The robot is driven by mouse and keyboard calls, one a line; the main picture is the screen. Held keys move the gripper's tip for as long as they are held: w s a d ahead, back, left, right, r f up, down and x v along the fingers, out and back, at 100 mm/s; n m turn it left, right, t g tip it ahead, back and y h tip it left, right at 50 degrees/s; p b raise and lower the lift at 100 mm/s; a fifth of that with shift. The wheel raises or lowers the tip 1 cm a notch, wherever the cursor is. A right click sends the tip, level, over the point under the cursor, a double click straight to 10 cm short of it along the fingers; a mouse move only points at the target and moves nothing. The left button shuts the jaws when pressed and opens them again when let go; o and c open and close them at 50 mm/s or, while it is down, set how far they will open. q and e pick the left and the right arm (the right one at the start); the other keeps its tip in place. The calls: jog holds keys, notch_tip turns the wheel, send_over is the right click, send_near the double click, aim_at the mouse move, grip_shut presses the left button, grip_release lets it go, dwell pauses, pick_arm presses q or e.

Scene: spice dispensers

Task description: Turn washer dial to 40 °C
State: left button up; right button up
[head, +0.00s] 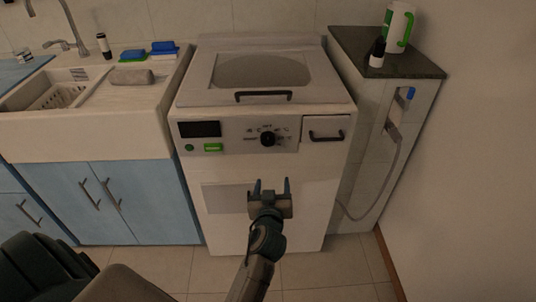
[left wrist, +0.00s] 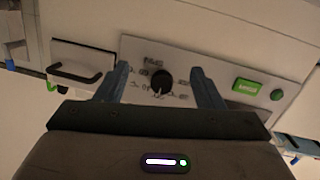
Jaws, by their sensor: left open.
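The white washer (head: 225,170) stands in the middle of the head view. Its black round dial (head: 267,139) sits on the grey front panel with small marks around it. My left gripper (head: 271,184) is open and empty, below the dial in the head view, in front of the washer. In the left wrist view the dial (left wrist: 162,80) shows between the two blue fingers of my left gripper (left wrist: 161,85), apart from both. The marks around the dial are too small to read. My right gripper is not in view.
The panel has a dark display (head: 200,129), a green button (head: 213,147) and a drawer handle (head: 326,136). A sink counter (head: 80,125) stands left. A dark-topped cabinet (head: 388,62) with a hose (head: 385,170) stands close on the right. The floor in front is clear.

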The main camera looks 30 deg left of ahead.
pick_arm(q)
jog(key=n+y, duration=0.2)
send_near(268, 143)
jog(key=shift+t, duration=0.3)
jog(key=p+x, duration=0.1)
jog(key=x, duration=0.7)
jog(key=shift+w+a+f, duration=0.1)
jog(key=shift+w+a, duration=0.1)
jog(key=shift+a, duration=0.05)
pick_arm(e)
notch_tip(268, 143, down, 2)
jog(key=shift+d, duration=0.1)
pick_arm(q)
jog(key=shift+m, duration=0.3)
jog(key=c, duration=1)
